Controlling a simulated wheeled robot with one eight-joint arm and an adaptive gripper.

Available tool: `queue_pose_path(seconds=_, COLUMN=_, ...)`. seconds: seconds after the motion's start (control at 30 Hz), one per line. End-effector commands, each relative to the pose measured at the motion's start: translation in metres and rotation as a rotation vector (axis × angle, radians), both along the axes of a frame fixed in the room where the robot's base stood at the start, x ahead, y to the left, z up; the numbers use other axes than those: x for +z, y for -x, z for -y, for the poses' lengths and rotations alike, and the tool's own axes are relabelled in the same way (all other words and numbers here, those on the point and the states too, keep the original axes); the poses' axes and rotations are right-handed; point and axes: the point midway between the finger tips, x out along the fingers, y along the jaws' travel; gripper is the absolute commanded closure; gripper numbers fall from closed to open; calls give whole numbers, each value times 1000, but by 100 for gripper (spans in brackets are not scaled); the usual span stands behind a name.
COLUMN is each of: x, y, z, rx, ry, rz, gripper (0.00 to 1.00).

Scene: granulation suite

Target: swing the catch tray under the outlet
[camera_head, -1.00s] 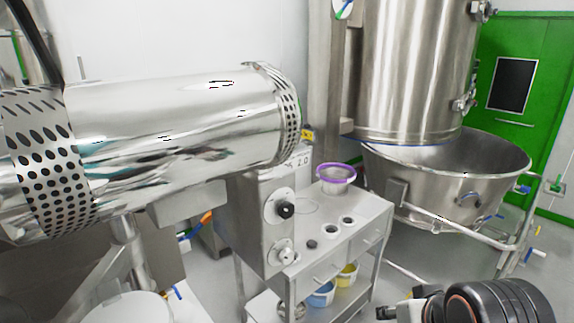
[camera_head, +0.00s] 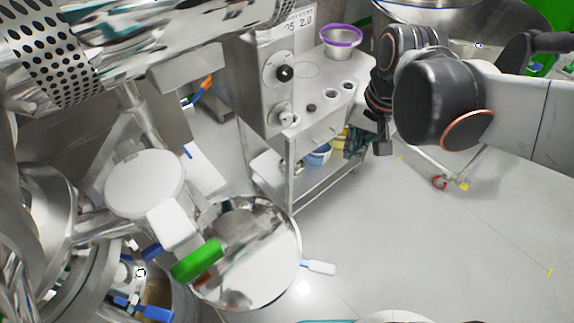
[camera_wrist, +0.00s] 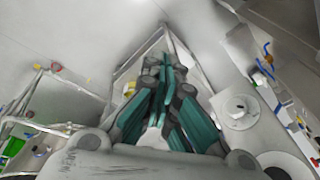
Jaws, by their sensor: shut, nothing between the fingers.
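The catch tray appears to be the round, shiny metal pan (camera_head: 262,268) at the lower middle of the head view. A green grip (camera_head: 197,260) lies across its left side, and a white tab (camera_head: 318,267) sticks out at its right. I cannot tell for sure which part is the outlet; a white round cover (camera_head: 145,184) and metal housings stand to the pan's left. My gripper (camera_head: 352,143) hangs up and to the right of the pan, well apart from it, partly hidden by my arm. Its teal fingers show in the wrist view (camera_wrist: 165,115), shut and empty.
A grey cart (camera_head: 325,110) with a purple-rimmed bowl (camera_head: 341,42) on top stands behind my gripper. A control box (camera_head: 270,75) with knobs is left of it. A large steel bowl (camera_head: 445,12) is at the back right.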

Motion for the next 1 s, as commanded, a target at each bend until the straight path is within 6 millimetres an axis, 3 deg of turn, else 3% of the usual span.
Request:
queue_pose_path(seconds=0.3, x=-14, y=-33, z=-47, rx=-126, ry=-27, rz=-246, gripper=100)
queue_pose_path(seconds=0.6, x=-44, y=-33, z=-98, rx=-136, ry=-5, rz=-421, gripper=100)
queue_pose_path(seconds=0.83, x=-56, y=-28, z=-107, rx=-132, ry=0, rz=-447, gripper=100)
queue_pose_path(seconds=1.0, x=-82, y=-23, z=-109, rx=-132, ry=-1, rz=-446, gripper=100)
